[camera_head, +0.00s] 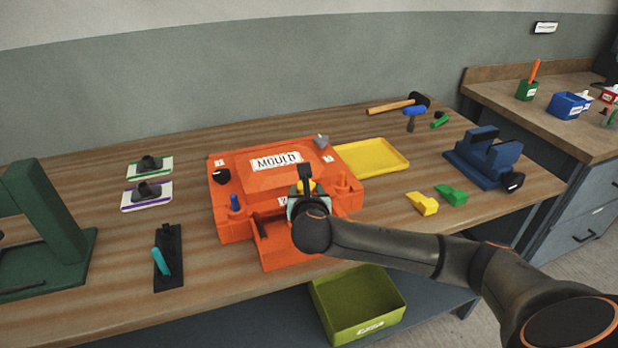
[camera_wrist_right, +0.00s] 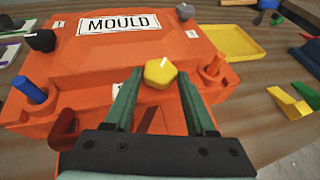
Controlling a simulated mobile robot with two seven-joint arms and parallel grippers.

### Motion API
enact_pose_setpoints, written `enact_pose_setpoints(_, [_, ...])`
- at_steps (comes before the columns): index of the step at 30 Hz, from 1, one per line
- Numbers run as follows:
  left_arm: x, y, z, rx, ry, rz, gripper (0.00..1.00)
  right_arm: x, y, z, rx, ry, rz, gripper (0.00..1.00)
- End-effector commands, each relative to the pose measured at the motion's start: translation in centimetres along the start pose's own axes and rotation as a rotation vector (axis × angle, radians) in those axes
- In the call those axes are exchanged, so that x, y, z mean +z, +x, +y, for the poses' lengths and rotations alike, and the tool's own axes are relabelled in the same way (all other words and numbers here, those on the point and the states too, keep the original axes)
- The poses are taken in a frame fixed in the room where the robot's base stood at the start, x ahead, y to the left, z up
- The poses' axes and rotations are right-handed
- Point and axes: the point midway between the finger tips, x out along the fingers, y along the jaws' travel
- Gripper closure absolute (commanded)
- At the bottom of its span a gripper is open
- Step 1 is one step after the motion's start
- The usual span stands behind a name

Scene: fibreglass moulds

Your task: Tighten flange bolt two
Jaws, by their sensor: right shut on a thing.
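The orange mould (camera_head: 240,180) lies on the wooden bench with a white MOULD label on its raised top. My right gripper (camera_wrist_right: 157,84) is over its front edge, shut on a yellow faceted bolt head (camera_wrist_right: 159,72), which also shows partly behind the gripper in the head view (camera_head: 312,186). The bolt's lower part is hidden. A blue bolt (camera_wrist_right: 30,90) stands at the mould's left front, and an orange post (camera_wrist_right: 212,72) at its right front. A black knob (camera_head: 222,176) and a grey knob (camera_head: 321,141) sit farther back. The small number labels are hard to read. My left gripper is out of view.
A yellow tray (camera_head: 400,157) is right of the mould, with yellow (camera_head: 423,204) and green (camera_head: 451,195) blocks nearby. A blue vise (camera_head: 485,155) stands farther right. A green press frame (camera_head: 45,215) is at left. A green bin (camera_head: 360,305) sits below the bench edge.

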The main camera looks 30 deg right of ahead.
Motion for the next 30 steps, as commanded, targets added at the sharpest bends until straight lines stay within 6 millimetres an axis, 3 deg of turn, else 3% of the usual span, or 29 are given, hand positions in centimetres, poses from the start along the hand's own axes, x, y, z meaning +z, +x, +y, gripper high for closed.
enact_pose_setpoints(6, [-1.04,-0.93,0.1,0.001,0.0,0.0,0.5,0.02,-0.06,0.28,-0.059,0.025,0.003,1.0])
enact_pose_setpoints(21, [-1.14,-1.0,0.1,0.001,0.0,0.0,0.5,-0.2,0.06,0.25,-0.075,0.031,0.004,1.0])
enact_pose_setpoints(22, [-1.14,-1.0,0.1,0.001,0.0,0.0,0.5,-0.2,0.06,0.25,-0.075,0.031,0.004,0.42])
enact_pose_setpoints(30, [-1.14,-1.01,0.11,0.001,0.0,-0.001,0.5,-0.11,0.06,0.24,-0.075,0.031,0.002,0.14])
